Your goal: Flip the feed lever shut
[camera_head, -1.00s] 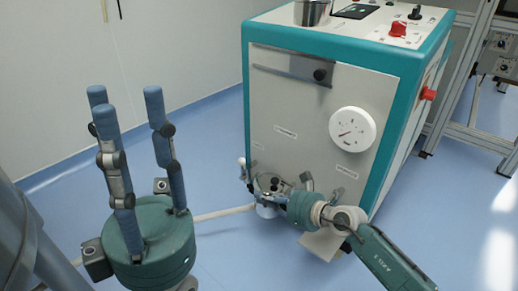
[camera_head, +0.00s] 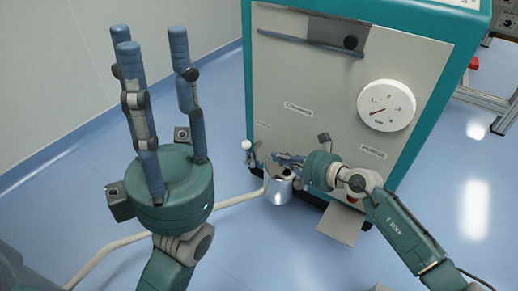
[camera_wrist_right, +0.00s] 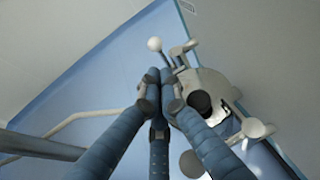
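A lever with a white ball knob (camera_head: 246,145) sticks up at the lower left edge of the machine's front panel, below a small label too blurred to read. I take it for the feed lever. The ball also shows in the right wrist view (camera_wrist_right: 154,44), on a thin stalk. My right gripper (camera_head: 276,158) is just right of the lever, low at the panel. In the wrist view its fingertips (camera_wrist_right: 160,76) are together, just below the ball and apart from it in the picture; contact with the stalk cannot be told. My left gripper (camera_head: 150,45) is open and empty, fingers up.
The teal-framed machine (camera_head: 330,85) carries a round dial (camera_head: 386,105) and a dark-knobbed handle (camera_head: 350,42). A metal cup (camera_head: 279,190) sits under my right gripper. A pale hose (camera_head: 130,240) runs left across the floor. A small plate (camera_head: 341,223) juts out lower right.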

